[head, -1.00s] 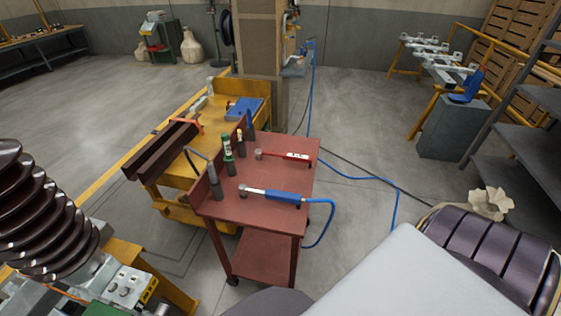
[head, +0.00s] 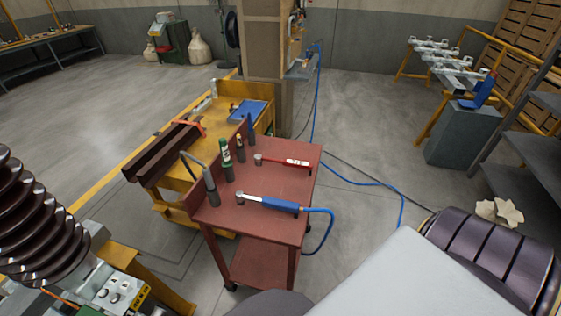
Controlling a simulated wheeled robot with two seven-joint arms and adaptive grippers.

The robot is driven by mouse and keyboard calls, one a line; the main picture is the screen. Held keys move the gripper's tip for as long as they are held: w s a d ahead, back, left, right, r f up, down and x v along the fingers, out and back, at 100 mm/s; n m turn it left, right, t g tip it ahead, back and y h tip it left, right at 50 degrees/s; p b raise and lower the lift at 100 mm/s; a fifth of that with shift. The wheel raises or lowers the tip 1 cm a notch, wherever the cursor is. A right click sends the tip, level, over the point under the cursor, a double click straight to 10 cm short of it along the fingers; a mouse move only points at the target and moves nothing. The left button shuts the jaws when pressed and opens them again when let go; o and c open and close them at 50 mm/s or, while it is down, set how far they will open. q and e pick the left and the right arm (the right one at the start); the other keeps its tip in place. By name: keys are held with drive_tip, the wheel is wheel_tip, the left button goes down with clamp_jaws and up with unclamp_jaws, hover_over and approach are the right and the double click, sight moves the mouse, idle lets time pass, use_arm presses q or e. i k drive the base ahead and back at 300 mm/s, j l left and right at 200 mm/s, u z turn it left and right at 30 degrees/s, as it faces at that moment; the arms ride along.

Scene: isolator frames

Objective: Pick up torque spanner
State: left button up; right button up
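A red-handled spanner (head: 285,162) with a metal head at its left end lies on the top of a red cart (head: 285,185). A second spanner-like tool (head: 270,203) with a blue handle and a blue hose lies nearer on the same top. I cannot tell for certain from their looks which is the torque spanner; the red one has a pale band on its handle. Both tools lie flat and nothing holds them. Neither of my grippers is in view.
Upright bottles and tools, including a green bottle (head: 226,157), stand along the cart's left edge. A yellow bench (head: 180,175) stands behind. A brown ribbed insulator (head: 35,215) is at left. The blue hose (head: 320,235) hangs off the cart's right side. Floor right of the cart is largely open.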

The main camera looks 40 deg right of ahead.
sight(258, 158)
drive_tip(key=l+u, duration=0.15)
drive_tip(key=l, duration=0.3)
drive_tip(key=l+u, duration=0.15)
drive_tip(key=l, duration=0.3)
drive_tip(key=l+u, duration=0.1)
drive_tip(key=l, duration=0.3)
drive_tip(key=l+u, duration=0.15)
drive_tip(key=l, duration=0.3)
drive_tip(key=k+l+u, duration=0.15)
drive_tip(key=l, duration=0.25)
drive_tip(key=k+l+u, duration=0.15)
drive_tip(key=l, duration=0.3)
drive_tip(key=l+u, duration=0.15)
drive_tip(key=l, duration=0.25)
drive_tip(key=k+l+u, duration=0.15)
drive_tip(key=l, duration=0.25)
